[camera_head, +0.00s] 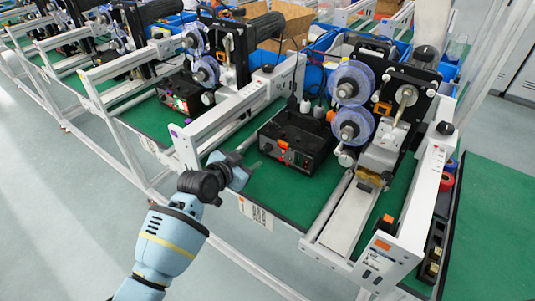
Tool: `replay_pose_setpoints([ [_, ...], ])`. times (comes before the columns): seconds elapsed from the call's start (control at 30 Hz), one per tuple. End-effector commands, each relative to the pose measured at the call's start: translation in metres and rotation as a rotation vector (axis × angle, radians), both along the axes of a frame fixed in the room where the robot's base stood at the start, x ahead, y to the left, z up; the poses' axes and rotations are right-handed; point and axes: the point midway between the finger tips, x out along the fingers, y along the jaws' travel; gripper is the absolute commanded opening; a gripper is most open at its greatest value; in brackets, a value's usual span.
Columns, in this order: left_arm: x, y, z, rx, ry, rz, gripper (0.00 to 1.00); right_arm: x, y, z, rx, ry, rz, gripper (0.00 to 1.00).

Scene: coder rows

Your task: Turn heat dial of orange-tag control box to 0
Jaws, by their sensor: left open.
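A black control box (305,137) with an orange tag (281,144) on its front panel stands on the green bench top, right of centre. Its panel has small controls beside the tag; the heat dial and its setting are too small to make out. My left gripper (250,166) is open and empty, in front of the box's left side and apart from it. My right gripper is not in view.
A coder machine with blue reels (353,84) stands behind and right of the box. A white rail (240,110) is to the left, with another control box (181,95) beyond it. The green bench top (275,185) is clear in front of the box.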

Motion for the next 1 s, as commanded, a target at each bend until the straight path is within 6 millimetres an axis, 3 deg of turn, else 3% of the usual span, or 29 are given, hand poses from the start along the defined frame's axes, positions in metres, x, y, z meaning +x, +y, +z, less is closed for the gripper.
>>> replay_pose_setpoints([
  [0.43, 0.002, 0.000, -0.001, 0.029, -0.025, 0.006, 0.47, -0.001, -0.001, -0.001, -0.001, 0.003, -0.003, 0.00],
  [1.0, 0.053, -0.033, -0.028, 0.028, -0.022, 0.005, 0.47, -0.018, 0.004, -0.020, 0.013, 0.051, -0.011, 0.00],
])
